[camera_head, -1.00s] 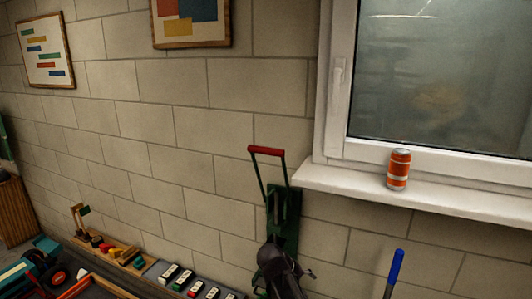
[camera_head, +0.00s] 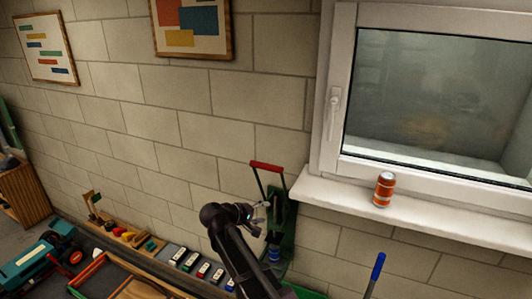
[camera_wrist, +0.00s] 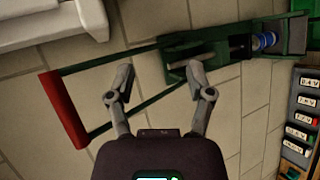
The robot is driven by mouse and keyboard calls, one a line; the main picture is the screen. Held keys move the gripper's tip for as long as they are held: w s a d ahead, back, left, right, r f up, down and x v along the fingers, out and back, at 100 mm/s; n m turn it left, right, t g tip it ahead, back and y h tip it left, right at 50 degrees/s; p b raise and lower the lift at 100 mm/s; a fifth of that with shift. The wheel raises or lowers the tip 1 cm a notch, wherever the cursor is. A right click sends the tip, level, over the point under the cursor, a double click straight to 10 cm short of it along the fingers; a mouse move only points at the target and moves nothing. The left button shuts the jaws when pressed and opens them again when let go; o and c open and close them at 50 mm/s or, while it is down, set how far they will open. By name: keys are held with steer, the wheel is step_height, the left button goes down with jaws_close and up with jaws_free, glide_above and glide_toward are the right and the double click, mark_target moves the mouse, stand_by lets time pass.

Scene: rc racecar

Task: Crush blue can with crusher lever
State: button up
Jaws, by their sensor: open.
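The green can crusher (camera_head: 279,222) is mounted on the wall left of the window. Its lever has a red crossbar handle (camera_head: 267,167), raised at the top. The blue can (camera_head: 274,253) sits upright in the lower part of the crusher. In the wrist view the can (camera_wrist: 264,41) lies at the upper right, and the red handle (camera_wrist: 68,110) at the left. My gripper (camera_head: 262,209) is in front of the crusher, below the handle and above the can. In the wrist view my gripper (camera_wrist: 160,82) is open and empty, its fingers overlapping the lever's green rods. Contact cannot be told.
An orange can (camera_head: 384,189) stands on the white windowsill (camera_head: 430,222), right of the crusher. A blue-handled tool (camera_head: 376,270) stands below it. A row of labelled blocks (camera_head: 190,262) lies at lower left.

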mark_target(263, 168)
steer(key=a+r+n+t+p, duration=0.2)
steer(key=a+r+p, duration=0.6)
steer(key=r, duration=0.5)
steer(key=shift+w+a+r+t+h, duration=0.15)
steer(key=shift+a+r+t+h, duration=0.3)
steer(key=shift+t, duration=0.25)
steer(key=shift+f, duration=0.1)
steer(key=b+x, duration=0.2)
steer(key=x, duration=1.1)
steer(key=shift+w+d+f, duration=0.2)
steer(key=shift+w+f, duration=0.05)
steer(key=shift+w, duration=0.05)
jaws_close()
